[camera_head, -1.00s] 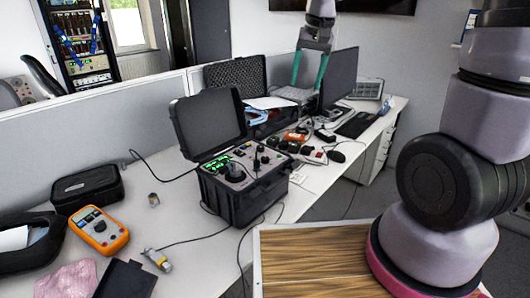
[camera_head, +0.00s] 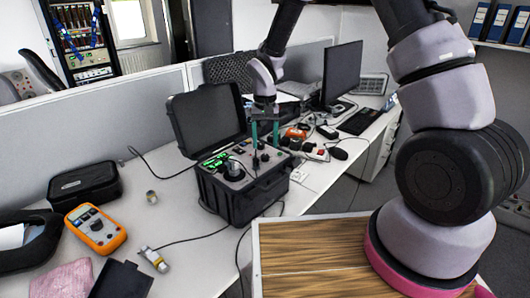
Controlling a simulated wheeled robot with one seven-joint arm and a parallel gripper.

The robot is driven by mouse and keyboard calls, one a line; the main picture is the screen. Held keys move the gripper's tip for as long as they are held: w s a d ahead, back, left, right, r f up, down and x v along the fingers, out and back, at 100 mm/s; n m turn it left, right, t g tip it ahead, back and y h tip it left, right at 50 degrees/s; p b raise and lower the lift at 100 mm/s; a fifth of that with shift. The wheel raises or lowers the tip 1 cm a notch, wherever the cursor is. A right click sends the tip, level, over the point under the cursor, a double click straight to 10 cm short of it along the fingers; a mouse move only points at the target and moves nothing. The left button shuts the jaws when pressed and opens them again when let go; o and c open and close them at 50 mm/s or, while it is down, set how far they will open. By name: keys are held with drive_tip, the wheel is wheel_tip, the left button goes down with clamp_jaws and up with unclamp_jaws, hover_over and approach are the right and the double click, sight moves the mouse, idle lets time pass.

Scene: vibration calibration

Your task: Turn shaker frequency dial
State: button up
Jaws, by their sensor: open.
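The shaker is a black case (camera_head: 240,200) with a raised lid (camera_head: 207,118), standing on the white desk. Its top panel carries a green lit display (camera_head: 215,160), a large dark dial (camera_head: 234,171) and smaller knobs to the right. I cannot read which knob is the frequency dial. My gripper (camera_head: 265,142) points down with its two green fingers apart, over the right part of the panel. A small dark knob shows close to the fingers. I cannot tell whether they touch it. Nothing is seen held.
An orange multimeter (camera_head: 95,228), a black pouch (camera_head: 84,187), a small metal cylinder (camera_head: 151,197) and a cabled sensor (camera_head: 154,259) lie left of the case. A monitor (camera_head: 342,73) and several small items stand behind it. Cables cross the desk.

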sight(265, 155)
drive_tip(key=shift+f, duration=2.3)
drive_tip(key=shift+c, duration=0.4)
clamp_jaws()
drive_tip(key=shift+n, duration=0.4)
drive_tip(key=n, duration=0.4)
drive_tip(key=shift+n, duration=2.5)
